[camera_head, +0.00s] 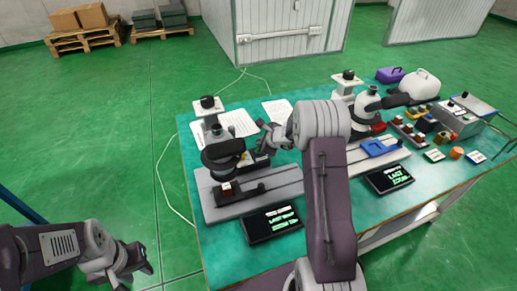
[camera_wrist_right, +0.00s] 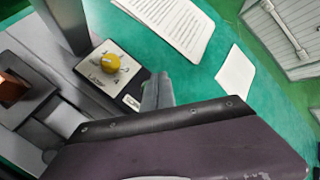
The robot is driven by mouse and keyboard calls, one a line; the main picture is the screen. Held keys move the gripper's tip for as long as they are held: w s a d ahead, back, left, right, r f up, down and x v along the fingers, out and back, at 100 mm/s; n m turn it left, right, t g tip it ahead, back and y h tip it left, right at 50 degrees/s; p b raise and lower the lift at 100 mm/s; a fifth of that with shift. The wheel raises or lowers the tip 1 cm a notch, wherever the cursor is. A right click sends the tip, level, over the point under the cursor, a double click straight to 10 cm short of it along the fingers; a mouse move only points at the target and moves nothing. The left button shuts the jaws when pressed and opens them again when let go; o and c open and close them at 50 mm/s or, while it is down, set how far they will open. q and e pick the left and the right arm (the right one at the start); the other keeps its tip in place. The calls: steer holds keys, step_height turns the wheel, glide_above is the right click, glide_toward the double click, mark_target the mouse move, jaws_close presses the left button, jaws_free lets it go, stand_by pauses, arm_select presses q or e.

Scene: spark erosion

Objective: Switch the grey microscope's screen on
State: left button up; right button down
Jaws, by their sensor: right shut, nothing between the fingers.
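In the right wrist view, a small control panel (camera_wrist_right: 125,84) with a yellow knob (camera_wrist_right: 111,62) sits beside the grey column (camera_wrist_right: 66,22). My right gripper (camera_head: 268,138) is shut and empty to the right of the microscope; the right wrist view shows its fingers (camera_wrist_right: 157,92) close beside the panel's right edge. My left gripper (camera_head: 140,260) looks open and empty, left of the table.
A second, whiter microscope (camera_head: 365,103) stands at the right with its own lit screen (camera_head: 389,179). White sheets (camera_head: 238,123) lie behind the grey microscope.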

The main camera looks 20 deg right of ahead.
step_height(320, 180, up, 5)
steer(key=p, duration=0.3)
steer(key=shift+r, duration=0.15)
